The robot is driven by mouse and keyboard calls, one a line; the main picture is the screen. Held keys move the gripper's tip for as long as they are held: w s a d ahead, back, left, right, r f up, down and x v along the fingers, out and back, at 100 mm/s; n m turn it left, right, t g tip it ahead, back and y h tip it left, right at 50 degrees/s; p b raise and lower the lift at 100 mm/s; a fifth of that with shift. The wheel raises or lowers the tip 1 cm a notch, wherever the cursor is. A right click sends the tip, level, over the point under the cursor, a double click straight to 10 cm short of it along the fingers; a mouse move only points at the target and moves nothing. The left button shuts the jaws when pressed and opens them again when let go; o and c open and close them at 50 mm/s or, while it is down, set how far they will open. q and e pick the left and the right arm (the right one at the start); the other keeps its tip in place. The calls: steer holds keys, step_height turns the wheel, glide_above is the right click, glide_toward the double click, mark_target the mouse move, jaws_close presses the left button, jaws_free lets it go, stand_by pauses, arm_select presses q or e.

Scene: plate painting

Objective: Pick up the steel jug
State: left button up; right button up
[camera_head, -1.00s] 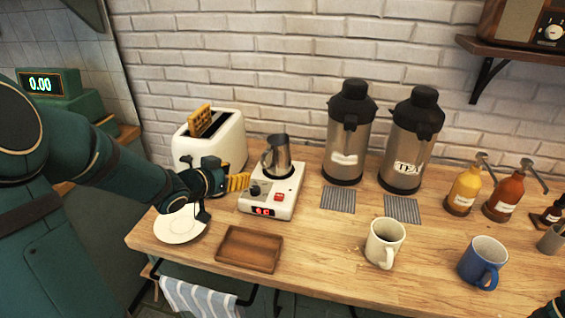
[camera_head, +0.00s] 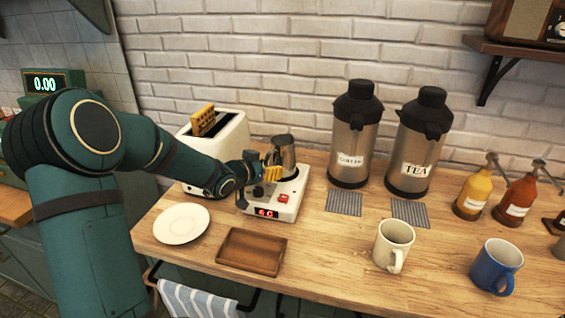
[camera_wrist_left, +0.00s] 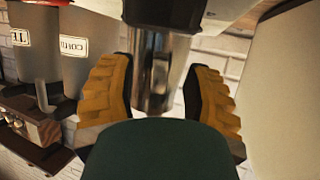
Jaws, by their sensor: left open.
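The steel jug (camera_head: 283,156) stands upright on a small white hot plate (camera_head: 285,204) with a red display, in front of the brick wall. My left gripper (camera_head: 271,163) is at the jug's left side in the head view and hides part of it. In the left wrist view the two yellow ribbed fingers of the gripper (camera_wrist_left: 168,95) are open, with the jug (camera_wrist_left: 152,75) between them. A gap shows on each side, and whether a finger touches is hard to tell. My right gripper is not seen.
A white toaster (camera_head: 225,140) stands close behind my left wrist. A white plate (camera_head: 182,223) and a wooden tray (camera_head: 250,251) lie in front. Two tall dispensers (camera_head: 352,135) stand right of the jug. A white mug (camera_head: 393,243) and a blue mug (camera_head: 490,266) are at right.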

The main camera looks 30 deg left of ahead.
arm_select(q)
steer(key=shift+w, duration=0.2)
jaws_close()
steer(key=shift+r, duration=0.15)
stand_by(0.3)
